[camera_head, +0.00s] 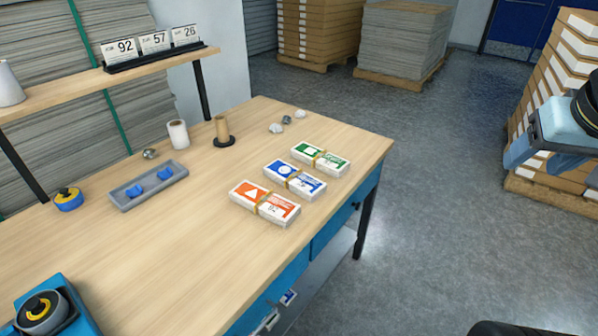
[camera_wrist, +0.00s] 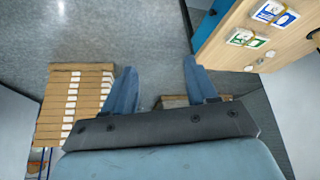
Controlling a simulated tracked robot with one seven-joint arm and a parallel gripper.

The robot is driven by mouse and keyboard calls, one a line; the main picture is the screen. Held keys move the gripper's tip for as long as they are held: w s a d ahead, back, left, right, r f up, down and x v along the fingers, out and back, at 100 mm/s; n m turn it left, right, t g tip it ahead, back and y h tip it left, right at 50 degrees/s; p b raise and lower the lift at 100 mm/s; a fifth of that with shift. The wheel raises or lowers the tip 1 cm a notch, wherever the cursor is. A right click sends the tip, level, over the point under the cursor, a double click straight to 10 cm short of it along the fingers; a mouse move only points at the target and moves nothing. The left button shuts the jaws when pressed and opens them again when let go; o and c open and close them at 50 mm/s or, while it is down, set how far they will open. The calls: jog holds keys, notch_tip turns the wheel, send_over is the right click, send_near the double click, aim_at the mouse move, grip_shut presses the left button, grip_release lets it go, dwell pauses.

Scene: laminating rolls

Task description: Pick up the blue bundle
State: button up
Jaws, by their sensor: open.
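The blue bundle (camera_head: 295,179) lies flat on the wooden table, a white stack with a blue printed top and a tan band. It sits between the orange bundle (camera_head: 265,203) and the green bundle (camera_head: 320,159). In the wrist view the blue bundle (camera_wrist: 275,13) shows at the upper right, with the green bundle (camera_wrist: 247,38) below it. My gripper (camera_wrist: 160,85) is open and empty, its two blue fingers apart over the floor beside the table. In the head view part of my arm shows at the right edge, well away from the bundles.
The wooden table (camera_head: 200,215) also holds a grey tray (camera_head: 130,199) with blue pieces, a white roll (camera_head: 178,134), a brown roll on a stand (camera_head: 222,130) and crumpled bits near the back edge. A shelf (camera_head: 120,80) stands at the left. Stacked cartons (camera_head: 560,110) stand right.

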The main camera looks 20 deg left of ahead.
jog(key=o, duration=0.5)
jog(key=shift+n+t, duration=0.4)
jog(key=shift+n, duration=0.2)
jog(key=w, duration=0.2)
jog(key=w+f, duration=0.1)
jog(key=w, duration=0.1)
jog(key=w+f, duration=0.1)
jog(key=w, duration=0.1)
jog(key=shift+w+d+f, duration=0.1)
jog(key=shift+w+d, duration=0.1)
jog(key=shift+w, duration=0.1)
jog(key=shift+c, duration=0.2)
jog(key=o, duration=0.3)
jog(key=w+a+f+n+t, duration=0.1)
jog(key=w+f+n, duration=0.1)
jog(key=w, duration=0.5)
jog(key=shift+w+a+f, duration=0.25)
jog(key=shift+a+f, duration=0.15)
jog(key=shift+f, duration=0.25)
jog(key=w+a+f+n+t+y, duration=0.15)
jog(key=w+a+f+n, duration=0.25)
jog(key=w+a+f, duration=0.4)
jog(key=n+g+y, duration=0.3)
jog(key=n+y, duration=0.3)
jog(key=y, duration=0.5)
send_near(312, 185)
jog(key=x, duration=1.1)
jog(key=shift+a, duration=0.1)
